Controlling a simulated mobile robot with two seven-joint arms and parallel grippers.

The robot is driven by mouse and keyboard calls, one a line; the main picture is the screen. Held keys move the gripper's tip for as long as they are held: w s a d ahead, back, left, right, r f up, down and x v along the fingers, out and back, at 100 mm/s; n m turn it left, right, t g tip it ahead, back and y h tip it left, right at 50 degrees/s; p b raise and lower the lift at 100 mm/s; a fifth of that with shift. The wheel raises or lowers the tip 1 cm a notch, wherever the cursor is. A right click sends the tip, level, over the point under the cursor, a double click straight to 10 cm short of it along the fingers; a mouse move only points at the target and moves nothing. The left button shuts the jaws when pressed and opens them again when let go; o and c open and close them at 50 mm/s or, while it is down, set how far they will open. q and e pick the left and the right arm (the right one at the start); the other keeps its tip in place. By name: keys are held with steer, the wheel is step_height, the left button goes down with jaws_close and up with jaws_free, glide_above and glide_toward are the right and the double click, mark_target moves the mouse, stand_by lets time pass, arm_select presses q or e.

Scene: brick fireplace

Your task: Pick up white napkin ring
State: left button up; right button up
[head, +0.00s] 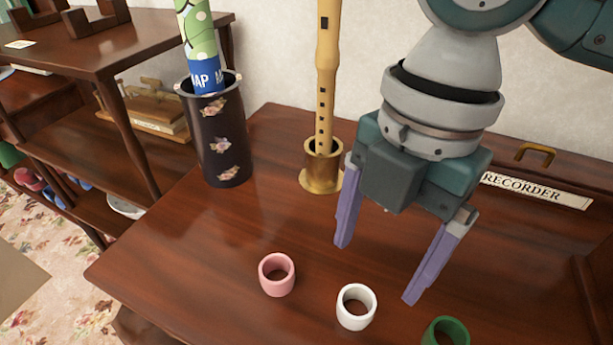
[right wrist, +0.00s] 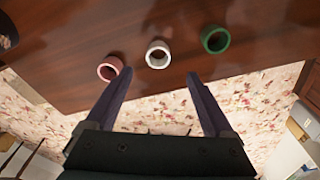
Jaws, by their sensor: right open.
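The white napkin ring (head: 356,307) stands on the dark wooden table (head: 190,270), between a pink ring and a green ring. It also shows in the right wrist view (right wrist: 158,55), ahead of and between the two fingers. My right gripper (head: 375,272) is open and empty, with purple fingers spread wide. It hangs above the table, just behind the white ring in the head view, and is not touching it. In the right wrist view the gripper (right wrist: 158,80) also shows open. My left gripper is not in view.
A pink ring (head: 277,274) is left of the white one, a green ring (head: 446,332) right. A recorder (head: 326,70) stands in a brass holder (head: 321,177). A dark map canister (head: 217,140) stands at the table's back left. A "RECORDER" label (head: 537,190) is at the back right.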

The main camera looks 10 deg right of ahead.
mark_target(358, 300)
steer(key=f, duration=0.2)
steer(key=f+b, duration=0.1)
steer(key=f, duration=0.2)
steer(key=f+b, duration=0.1)
steer(key=f, duration=0.1)
steer(key=shift+s+a+f, duration=0.15)
steer(key=shift+a+f, duration=0.2)
steer(key=shift+a, duration=0.05)
steer(key=shift+f, duration=0.55)
steer(key=shift+a, duration=0.1)
steer(key=c, duration=0.4)
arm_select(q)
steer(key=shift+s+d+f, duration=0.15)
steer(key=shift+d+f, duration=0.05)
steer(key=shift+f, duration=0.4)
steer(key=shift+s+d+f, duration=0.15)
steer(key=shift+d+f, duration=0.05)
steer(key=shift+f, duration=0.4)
arm_select(e)
jaws_close()
